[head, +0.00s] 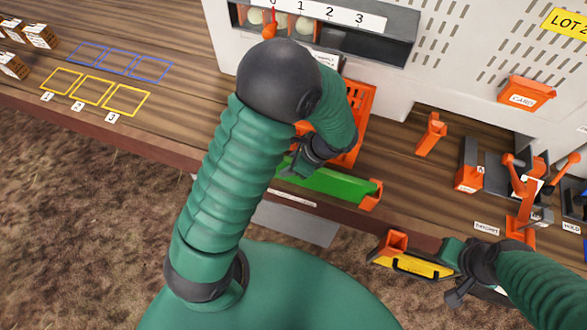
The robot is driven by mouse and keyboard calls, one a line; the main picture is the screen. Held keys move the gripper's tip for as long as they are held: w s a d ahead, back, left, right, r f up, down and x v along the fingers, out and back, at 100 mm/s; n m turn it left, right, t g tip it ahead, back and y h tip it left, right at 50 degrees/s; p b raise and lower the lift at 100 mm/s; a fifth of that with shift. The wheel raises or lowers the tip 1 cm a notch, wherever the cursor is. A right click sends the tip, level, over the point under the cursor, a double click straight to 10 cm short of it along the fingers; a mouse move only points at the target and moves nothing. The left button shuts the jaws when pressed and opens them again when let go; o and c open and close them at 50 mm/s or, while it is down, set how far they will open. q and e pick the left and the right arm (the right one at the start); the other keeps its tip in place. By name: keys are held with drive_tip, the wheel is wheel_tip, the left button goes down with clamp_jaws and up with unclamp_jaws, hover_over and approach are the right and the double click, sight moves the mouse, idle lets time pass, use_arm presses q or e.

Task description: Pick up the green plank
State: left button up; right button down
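The green plank (328,183) lies at the front edge of the wooden table, just below the orange frame. Its right end sits in or against an orange bracket (370,194). My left gripper (300,164) is at the plank's left part, close to or touching it. The arm and wrist hide its fingers and the plank's left end, so I cannot tell whether it is open or shut. My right gripper (457,296) is low on the right, beside a yellow piece with a black handle (422,268). Its fingers are small and unclear.
A white machine (450,60) with a numbered slot stands behind the plank. Orange levers (522,190) and an orange post (431,134) stand to the right. Blue and yellow outlined squares (92,91) and small boxes (40,37) are at the left. The table between is clear.

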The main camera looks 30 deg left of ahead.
use_arm(q)
drive_tip(key=shift+w+d, duration=0.15)
drive_tip(key=shift+d, duration=0.2)
drive_tip(key=c, duration=0.5)
drive_tip(key=shift+s+d+r, duration=0.2)
drive_tip(key=shift+d, duration=0.15)
clamp_jaws()
drive_tip(key=shift+w+a+f, duration=0.1)
drive_tip(key=shift+a+f, duration=0.05)
drive_tip(key=shift+a, duration=0.35)
drive_tip(key=shift+d, duration=0.35)
drive_tip(key=shift+a, duration=0.1)
